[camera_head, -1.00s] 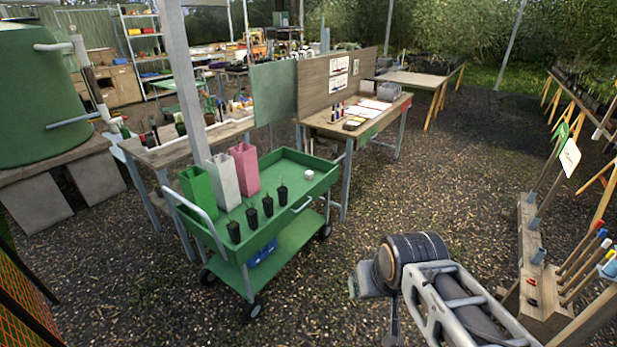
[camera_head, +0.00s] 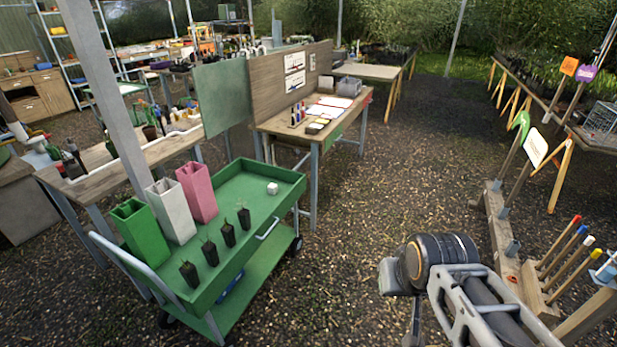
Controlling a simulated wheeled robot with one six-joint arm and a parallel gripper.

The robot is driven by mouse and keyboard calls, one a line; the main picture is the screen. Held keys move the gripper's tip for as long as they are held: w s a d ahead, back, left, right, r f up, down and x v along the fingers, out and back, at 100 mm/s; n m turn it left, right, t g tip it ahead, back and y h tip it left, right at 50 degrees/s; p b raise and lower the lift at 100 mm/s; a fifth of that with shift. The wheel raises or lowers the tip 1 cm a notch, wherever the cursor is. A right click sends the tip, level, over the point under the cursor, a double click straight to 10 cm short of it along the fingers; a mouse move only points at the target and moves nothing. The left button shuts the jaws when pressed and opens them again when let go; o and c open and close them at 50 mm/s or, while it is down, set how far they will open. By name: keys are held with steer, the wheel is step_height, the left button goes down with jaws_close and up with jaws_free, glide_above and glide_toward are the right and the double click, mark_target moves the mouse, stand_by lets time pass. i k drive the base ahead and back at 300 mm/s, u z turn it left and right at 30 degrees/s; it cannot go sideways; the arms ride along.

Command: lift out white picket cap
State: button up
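A white-capped picket (camera_head: 573,257) leans in a wooden rack (camera_head: 540,293) at the lower right. Its white cap (camera_head: 588,241) is at the upper end. It stands between a blue-capped picket (camera_head: 562,250) and a yellow-capped one (camera_head: 579,270). A red-capped picket (camera_head: 559,242) is on the far side of the row. My gripper is not clearly seen; the arm's lower end runs out of the bottom of the picture.
A green cart (camera_head: 252,265) with square pots, small black pots and a white cube (camera_head: 272,188) stands at left. A wooden rail (camera_head: 503,235) with signs runs behind the rack. A table with a wire basket (camera_head: 601,119) is at right. Open gravel (camera_head: 400,190) lies between.

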mark_target(273, 189)
steer(key=z, duration=0.35)
steer(key=i, duration=1.85)
steer(key=u, duration=0.5)
steer(key=i, duration=1)
steer(key=u, duration=1.3)
steer(key=i, duration=0.6)
steer(key=u, duration=0.5)
